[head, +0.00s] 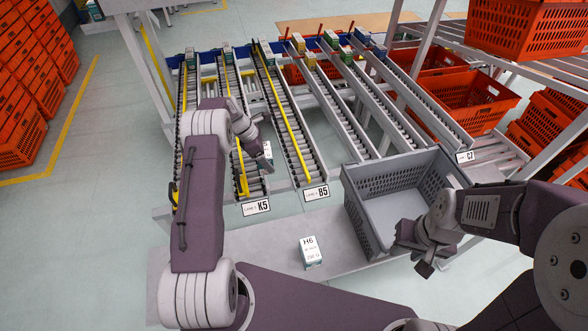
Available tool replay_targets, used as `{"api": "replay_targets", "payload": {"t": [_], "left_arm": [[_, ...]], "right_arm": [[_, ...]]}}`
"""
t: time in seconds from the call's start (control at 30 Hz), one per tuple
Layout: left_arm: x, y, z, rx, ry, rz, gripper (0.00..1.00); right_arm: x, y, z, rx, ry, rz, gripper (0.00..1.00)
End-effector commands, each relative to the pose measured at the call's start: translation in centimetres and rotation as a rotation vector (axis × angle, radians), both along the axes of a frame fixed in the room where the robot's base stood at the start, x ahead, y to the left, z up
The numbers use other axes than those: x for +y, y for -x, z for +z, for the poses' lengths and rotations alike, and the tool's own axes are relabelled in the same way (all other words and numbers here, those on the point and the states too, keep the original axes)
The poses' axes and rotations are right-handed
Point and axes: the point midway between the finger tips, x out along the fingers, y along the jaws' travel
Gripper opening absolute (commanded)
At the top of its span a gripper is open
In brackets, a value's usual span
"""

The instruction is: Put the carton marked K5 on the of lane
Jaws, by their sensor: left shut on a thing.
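My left gripper (258,147) is over the lane with the K5 sign (257,207), at the lower part of its rollers. It is shut on a small pale carton (268,151), seen partly past the fingers. I cannot read a mark on that carton, nor tell whether it touches the rollers. The K5 lane (252,186) slopes away from me, with a yellow strip along it. My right gripper (418,262) is low at the right front of the grey tote (365,221); its finger opening is unclear.
A white carton marked H6 (310,251) stands on the grey shelf (283,262) left of the tote. Further right is a lane signed C7 (465,156). Small cartons stand at the lanes' far ends. Orange totes (475,97) stand right.

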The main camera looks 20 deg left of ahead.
Motion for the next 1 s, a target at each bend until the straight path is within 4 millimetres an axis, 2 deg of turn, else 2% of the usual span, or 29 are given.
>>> {"api": "replay_targets", "payload": {"t": [0.03, 0.1, 0.3, 0.5, 0.67, 1.0], "left_arm": [[1.4, -0.1, -0.1, 0.000, 0.001, 0.018, 0.25], [3.0, 0.3, -0.8, 0.002, 0.001, 0.049, 0.25], [4.9, 1.7, -2.1, -0.002, 0.000, 0.098, 0.25], [5.1, 1.8, -2.2, -0.004, -0.001, 0.102, 0.25], [5.1, 1.8, -3.2, -0.003, 0.000, 0.102, 0.25], [5.0, 1.8, -7.8, -0.003, 0.000, 0.102, 0.25]], "right_arm": [[0.0, 0.0, 0.5, 0.000, 0.000, 0.000, 0.36], [0.0, 0.0, 0.9, 0.000, 0.000, 0.000, 0.36], [0.0, 0.0, 1.2, 0.000, 0.000, 0.000, 0.36], [0.0, 0.0, 1.1, 0.000, 0.000, 0.000, 0.36], [0.0, 0.0, 0.3, 0.000, 0.000, 0.000, 0.36], [0.0, 0.0, -2.9, 0.000, 0.000, 0.000, 0.36]]}}
